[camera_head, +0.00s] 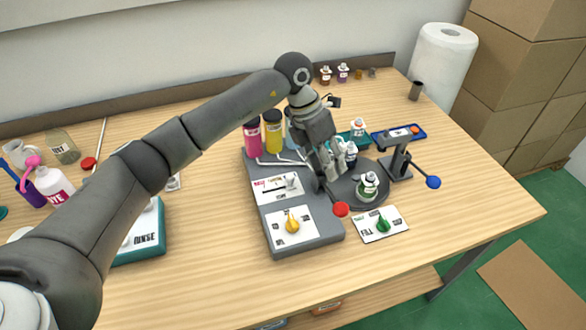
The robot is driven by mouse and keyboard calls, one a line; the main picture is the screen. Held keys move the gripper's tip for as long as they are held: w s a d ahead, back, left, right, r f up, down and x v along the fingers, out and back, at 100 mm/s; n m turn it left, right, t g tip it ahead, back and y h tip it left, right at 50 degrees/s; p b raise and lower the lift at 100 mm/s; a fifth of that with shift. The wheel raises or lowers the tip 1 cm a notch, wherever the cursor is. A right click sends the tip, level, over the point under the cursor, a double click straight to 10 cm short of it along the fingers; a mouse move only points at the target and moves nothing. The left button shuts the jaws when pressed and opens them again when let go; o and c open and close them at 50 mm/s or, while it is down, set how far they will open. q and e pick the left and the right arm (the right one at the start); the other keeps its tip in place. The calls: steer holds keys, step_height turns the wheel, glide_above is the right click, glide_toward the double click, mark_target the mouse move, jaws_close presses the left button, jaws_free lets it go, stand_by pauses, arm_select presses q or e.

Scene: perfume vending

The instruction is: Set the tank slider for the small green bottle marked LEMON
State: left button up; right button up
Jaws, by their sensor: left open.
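The small green bottle (367,187) with a white cap stands upright on the dark round plate (345,193); its label is too small to read. My left gripper (338,165) is open, pointing down, between the slider panel and the green bottle. Its fingers partly hide the plate. My right gripper is out of view.
A yellow knob (292,222) sits on the grey machine base (306,242). A green knob (383,223) marked FILL and a red button (341,209) are in front. A press with a blue-ended lever (433,182) stands right.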

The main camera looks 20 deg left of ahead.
mark_target(290, 175)
arm_select(q)
steer(key=w+a+y+b, duration=0.1)
steer(key=w+a+y, duration=0.25)
steer(key=a, duration=0.55)
steer(key=shift+n+y, duration=0.35)
steer(key=shift+n, duration=0.15)
steer(key=f, duration=0.2)
steer(key=f+p, duration=0.1)
steer(key=f, duration=0.2)
steer(key=f+p, duration=0.1)
steer(key=f, duration=0.2)
steer(key=shift+s+a+f, duration=0.2)
steer(key=shift+s+a, duration=0.05)
steer(key=shift+s, duration=0.15)
steer(key=shift+f, duration=0.6)
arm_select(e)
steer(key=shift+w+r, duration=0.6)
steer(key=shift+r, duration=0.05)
arm_select(q)
jaws_close()
